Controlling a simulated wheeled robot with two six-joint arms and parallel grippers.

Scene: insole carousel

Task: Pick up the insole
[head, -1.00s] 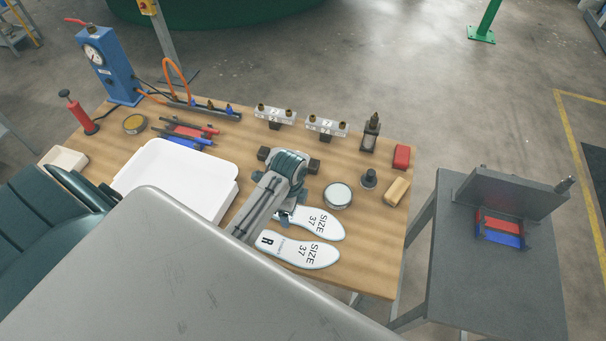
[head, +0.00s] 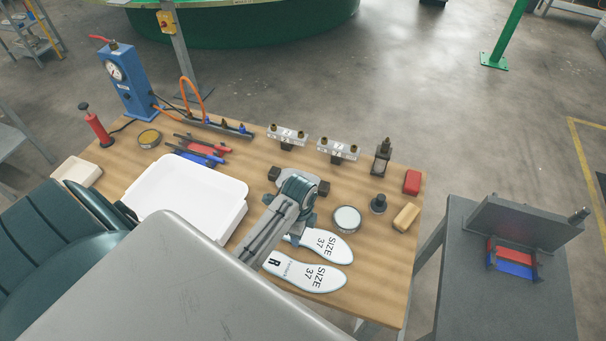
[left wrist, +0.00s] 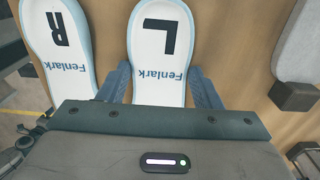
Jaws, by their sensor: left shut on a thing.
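Two white insoles with pale blue edges, both marked SIZE 37, show side by side at the front of the wooden workbench. The L insole (head: 328,243) is the farther one; its heel shows in the left wrist view (left wrist: 162,88). The R insole (head: 318,278) is nearer and also shows in the left wrist view (left wrist: 57,45). My left gripper (head: 292,238) is at the heel of the L insole, with a finger (left wrist: 163,78) along each side, shut on it. Whether the insole is clear of the bench I cannot tell. My right gripper is not in view.
A white tray (head: 240,217) stands left of my arm on the workbench (head: 385,268). A round tin (head: 346,219), a dark knob (head: 378,204) and a tan block (head: 406,217) stand right of it. A grey side table (head: 465,290) stands apart at right.

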